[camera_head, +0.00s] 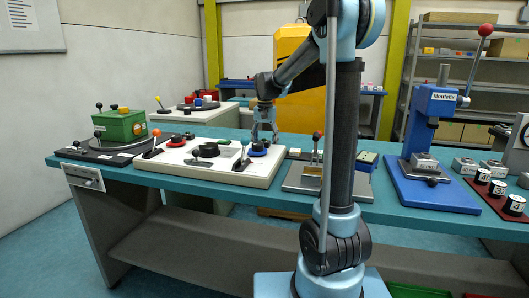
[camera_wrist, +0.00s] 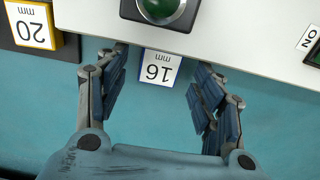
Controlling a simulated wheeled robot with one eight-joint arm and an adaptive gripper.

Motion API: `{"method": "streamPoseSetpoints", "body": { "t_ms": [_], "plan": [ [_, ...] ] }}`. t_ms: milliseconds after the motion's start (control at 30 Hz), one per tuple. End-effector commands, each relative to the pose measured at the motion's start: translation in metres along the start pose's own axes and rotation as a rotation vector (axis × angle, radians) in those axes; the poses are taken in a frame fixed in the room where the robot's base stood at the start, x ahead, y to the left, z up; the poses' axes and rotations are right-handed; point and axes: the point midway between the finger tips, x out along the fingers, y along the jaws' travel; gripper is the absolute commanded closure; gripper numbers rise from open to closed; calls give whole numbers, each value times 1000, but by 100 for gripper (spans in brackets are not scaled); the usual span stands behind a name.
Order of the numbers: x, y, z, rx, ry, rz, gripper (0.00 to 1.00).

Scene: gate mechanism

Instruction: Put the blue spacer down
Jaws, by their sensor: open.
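The blue spacer (camera_wrist: 158,66) is a white-topped block with a blue edge, marked "16 mm", upside down in the wrist view. It is on the teal table, close against the edge of the white panel (camera_wrist: 240,28). My gripper (camera_wrist: 161,72) is open, with one finger on each side of the spacer and teal showing between spacer and fingers. In the head view my gripper (camera_head: 264,136) points down at the far edge of the panel. The spacer cannot be made out there.
A yellow-edged "20 mm" spacer (camera_wrist: 33,25) sits in a dark holder at the wrist view's upper left. A green push button (camera_wrist: 163,10) stands on the panel just beyond the spacer. In the head view, a blue press (camera_head: 432,125) stands to the right.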

Motion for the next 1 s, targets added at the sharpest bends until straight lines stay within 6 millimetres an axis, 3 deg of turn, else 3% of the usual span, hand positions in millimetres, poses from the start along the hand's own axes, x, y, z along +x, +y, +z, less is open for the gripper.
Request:
{"method": "streamPoseSetpoints", "body": {
  "t_ms": [133, 400, 633, 1000],
  "plan": [
    [12, 0, 0, 0, 0, 0, 38],
    [15, 0, 0, 0, 0, 0, 38],
    [15, 0, 0, 0, 0, 0, 87],
    [11, 0, 0, 0, 0, 0, 91]
  ]
}}
